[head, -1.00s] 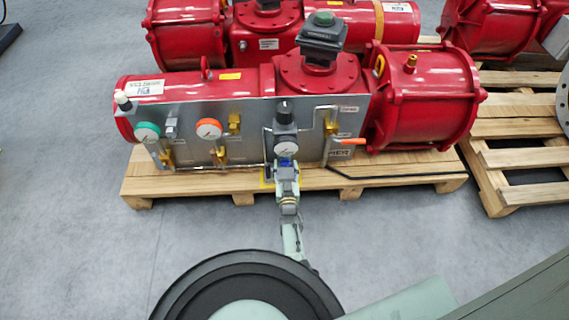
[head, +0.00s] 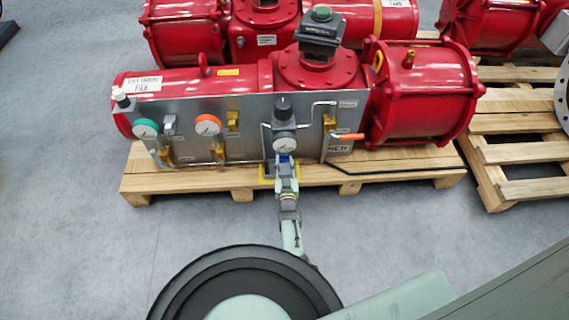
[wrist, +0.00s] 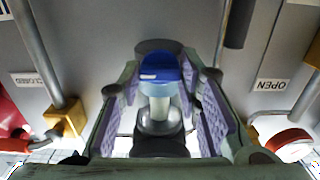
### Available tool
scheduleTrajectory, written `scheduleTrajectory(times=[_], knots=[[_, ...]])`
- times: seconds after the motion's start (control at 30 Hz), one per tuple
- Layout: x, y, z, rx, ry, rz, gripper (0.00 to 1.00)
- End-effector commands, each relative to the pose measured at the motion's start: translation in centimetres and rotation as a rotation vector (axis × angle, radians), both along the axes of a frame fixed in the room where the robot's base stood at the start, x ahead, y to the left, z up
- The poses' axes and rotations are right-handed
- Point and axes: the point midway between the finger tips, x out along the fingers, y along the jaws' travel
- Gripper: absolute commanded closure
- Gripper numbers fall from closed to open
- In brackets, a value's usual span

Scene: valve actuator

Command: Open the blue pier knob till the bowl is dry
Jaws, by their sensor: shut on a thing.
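The blue knob (wrist: 162,68) is in the middle of the wrist view, between the two padded fingers of my gripper (wrist: 162,85). My gripper is shut on it. A pale cylinder (wrist: 160,112) above a grey round part adjoins the knob in that view; whether there is liquid in it cannot be told. In the head view my gripper (head: 285,168) is at the foot of the panel, just below a white-faced gauge (head: 284,145), and a little blue shows at its tip. The fingers hide the knob's sides.
A grey panel (head: 195,130) on a red actuator (head: 425,95) carries a green-rimmed gauge (head: 146,129), an orange-rimmed gauge (head: 207,125), brass fittings and an orange lever (head: 348,137). Pipes flank the fingers in the wrist view. A wooden pallet (head: 210,182) lies beneath; grey floor is clear in front.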

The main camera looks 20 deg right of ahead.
Motion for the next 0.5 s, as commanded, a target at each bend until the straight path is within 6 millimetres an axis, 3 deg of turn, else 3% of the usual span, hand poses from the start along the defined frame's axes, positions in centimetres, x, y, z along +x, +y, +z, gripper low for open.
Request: scheduleTrajectory(times=[0.5], knots=[[0.07, 0.00, -0.02, -0.387, 0.111, 0.000, 0.96]])
